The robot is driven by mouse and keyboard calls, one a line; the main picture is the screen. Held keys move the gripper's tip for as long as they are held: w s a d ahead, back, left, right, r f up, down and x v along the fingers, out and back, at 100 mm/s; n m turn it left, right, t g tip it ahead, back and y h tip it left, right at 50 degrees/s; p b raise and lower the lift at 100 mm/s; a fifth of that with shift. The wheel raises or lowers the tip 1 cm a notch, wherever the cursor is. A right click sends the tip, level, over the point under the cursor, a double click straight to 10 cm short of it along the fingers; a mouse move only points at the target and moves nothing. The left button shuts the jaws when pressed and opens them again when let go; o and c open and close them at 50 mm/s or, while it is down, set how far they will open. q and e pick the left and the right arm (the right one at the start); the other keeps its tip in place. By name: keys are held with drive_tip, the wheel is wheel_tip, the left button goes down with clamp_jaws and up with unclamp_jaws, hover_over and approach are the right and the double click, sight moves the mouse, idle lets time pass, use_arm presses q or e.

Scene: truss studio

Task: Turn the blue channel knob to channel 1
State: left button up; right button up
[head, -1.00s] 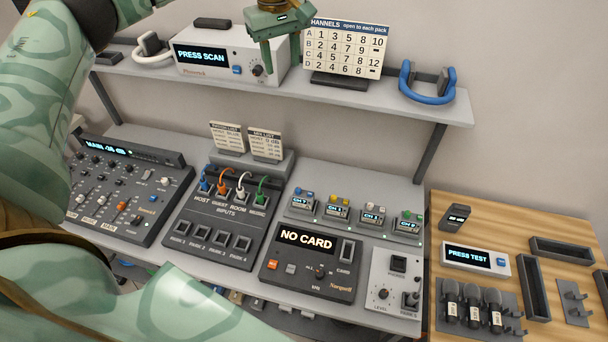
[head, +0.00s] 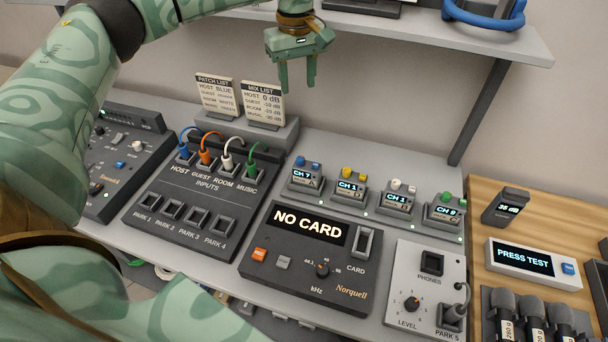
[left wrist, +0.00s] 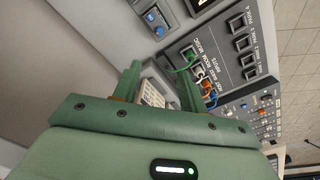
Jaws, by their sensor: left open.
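The blue channel knob (head: 300,160) sits on top of the leftmost of a row of small receivers (head: 305,178), whose display reads CH 7. A blue knob (left wrist: 155,16) also shows at the top of the left wrist view. My left gripper (head: 297,84) is open and empty, fingers pointing down, above and behind the receivers and apart from the knob. Its two fingers also show in the left wrist view (left wrist: 160,85). My right gripper is not in view.
Receivers with yellow, white and green knobs stand close to the right of the blue one. Two list cards (head: 264,104) stand on a block to the left. A recorder reading NO CARD (head: 312,255) lies in front. A shelf (head: 420,30) hangs above the desk.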

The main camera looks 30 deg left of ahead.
use_arm(q)
drive_tip(key=b, duration=0.3)
hover_over(300, 158)
wheel_tip(300, 158, down, 7)
wheel_tip(300, 158, down, 16)
drive_tip(key=b, duration=0.4)
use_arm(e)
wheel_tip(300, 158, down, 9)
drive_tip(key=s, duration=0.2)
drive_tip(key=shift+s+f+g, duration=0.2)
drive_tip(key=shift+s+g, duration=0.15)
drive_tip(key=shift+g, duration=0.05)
use_arm(q)
drive_tip(key=shift+r, duration=0.1)
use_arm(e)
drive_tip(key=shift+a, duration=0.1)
use_arm(q)
clamp_jaws()
